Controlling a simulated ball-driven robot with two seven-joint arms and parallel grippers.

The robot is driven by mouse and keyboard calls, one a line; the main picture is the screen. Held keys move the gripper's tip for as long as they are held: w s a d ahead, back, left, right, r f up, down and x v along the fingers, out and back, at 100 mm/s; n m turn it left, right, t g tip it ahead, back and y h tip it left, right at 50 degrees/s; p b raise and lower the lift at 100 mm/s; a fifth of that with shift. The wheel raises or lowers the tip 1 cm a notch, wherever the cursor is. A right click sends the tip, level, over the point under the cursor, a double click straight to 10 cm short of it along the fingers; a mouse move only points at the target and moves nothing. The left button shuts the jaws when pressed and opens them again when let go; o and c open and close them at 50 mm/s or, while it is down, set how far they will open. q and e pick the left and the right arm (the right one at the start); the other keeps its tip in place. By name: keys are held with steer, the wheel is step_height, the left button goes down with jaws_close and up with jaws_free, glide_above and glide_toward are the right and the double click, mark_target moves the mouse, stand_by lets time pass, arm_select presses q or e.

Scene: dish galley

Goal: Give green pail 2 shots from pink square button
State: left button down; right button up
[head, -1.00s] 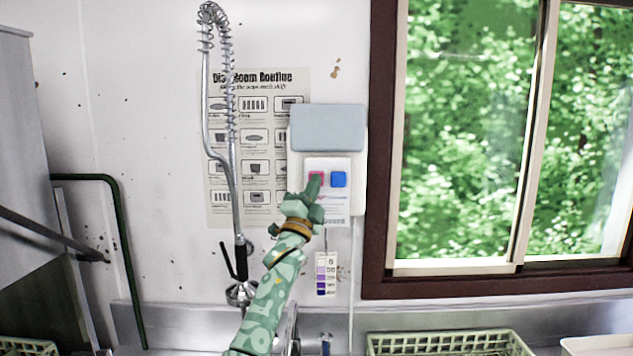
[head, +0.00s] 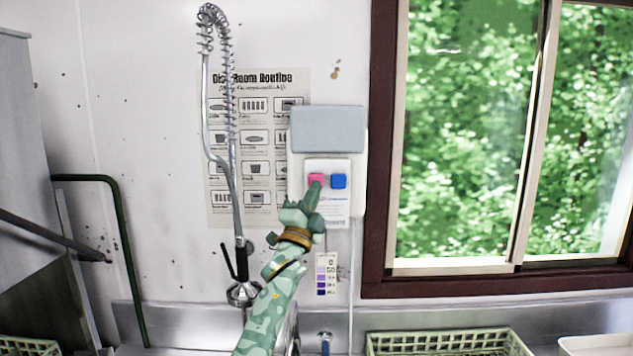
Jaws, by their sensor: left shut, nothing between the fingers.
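The pink square button (head: 316,179) sits on a white wall dispenser with a grey-blue top (head: 328,129). A blue button (head: 338,181) is just to its right. My left gripper (head: 316,188) is shut and empty, its fingertips pointing up at the pink button and overlapping its lower edge. I cannot tell whether they touch it. My right gripper is not in view. No green pail can be made out.
A spring-hose tap (head: 232,150) hangs left of the dispenser, in front of a poster (head: 262,90). A window (head: 480,140) is to the right. A green rack (head: 450,342) and a white tray (head: 598,346) stand at the bottom right.

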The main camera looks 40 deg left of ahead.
arm_select(q)
steer(key=s+d, duration=0.1)
steer(key=s+d+p, duration=0.1)
steer(key=s, duration=0.1)
steer(key=shift+s+d+r+p, duration=0.1)
steer(key=shift+s+d+p, duration=0.05)
steer(key=shift+d+p, duration=0.2)
stand_by(0.8)
